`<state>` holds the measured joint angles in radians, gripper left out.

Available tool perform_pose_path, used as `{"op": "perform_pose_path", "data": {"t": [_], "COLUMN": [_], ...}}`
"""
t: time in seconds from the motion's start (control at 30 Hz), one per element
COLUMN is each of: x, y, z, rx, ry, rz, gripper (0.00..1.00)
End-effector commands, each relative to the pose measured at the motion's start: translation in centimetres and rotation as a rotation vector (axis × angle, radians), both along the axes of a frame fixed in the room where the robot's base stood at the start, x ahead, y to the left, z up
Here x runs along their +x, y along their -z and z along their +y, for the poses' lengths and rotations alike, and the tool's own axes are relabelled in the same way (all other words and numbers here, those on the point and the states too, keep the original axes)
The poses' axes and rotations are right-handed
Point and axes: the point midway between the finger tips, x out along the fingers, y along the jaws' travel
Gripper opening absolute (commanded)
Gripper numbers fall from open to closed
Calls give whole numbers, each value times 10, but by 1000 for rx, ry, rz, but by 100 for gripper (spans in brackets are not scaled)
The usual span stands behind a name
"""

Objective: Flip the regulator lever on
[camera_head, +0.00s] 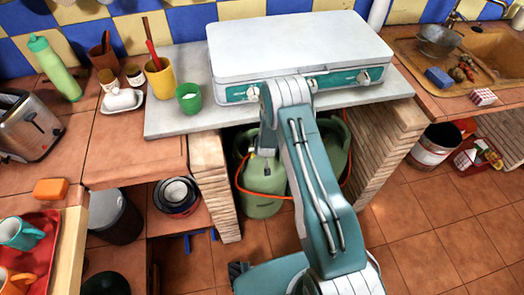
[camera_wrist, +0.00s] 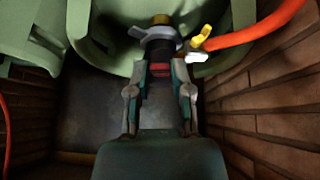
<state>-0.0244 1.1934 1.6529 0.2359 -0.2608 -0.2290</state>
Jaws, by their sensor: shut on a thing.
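A regulator with a brass fitting (camera_wrist: 161,19), a grey body (camera_wrist: 152,33) and a yellow piece (camera_wrist: 200,37) sits at the top of a green gas cylinder (camera_wrist: 115,50). My gripper (camera_wrist: 160,72) is shut on a black part with a red band (camera_wrist: 159,68), just below the regulator in the wrist view. I cannot tell whether this black part is the lever itself. In the head view my arm reaches under the counter to the gas cylinder (camera_head: 262,180); the regulator is hidden there.
An orange hose (camera_wrist: 250,32) leaves the regulator to the right. Brick walls (camera_wrist: 270,135) close in on the sides. A second cylinder (camera_head: 337,140) stands beside the first. Above are the grey counter (camera_head: 190,118) and white stove (camera_head: 290,45).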

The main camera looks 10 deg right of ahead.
Motion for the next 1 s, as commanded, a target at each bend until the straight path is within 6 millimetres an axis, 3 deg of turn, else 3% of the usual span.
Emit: {"op": "perform_pose_path", "data": {"t": [0.4, 0.43, 0.47, 0.83, 1.0], "x": [-1, -1, -1, -1, -9], "y": [1, 1, 1, -2, -18], "z": [0, 0, 0, 0, 1], "rx": [0, 0, 0, 0, 0], "ry": [-1, -1, -1, -1, -1], "rz": [9, 9, 9, 6, 4], "gripper": [0, 37, 43, 43, 43]}}
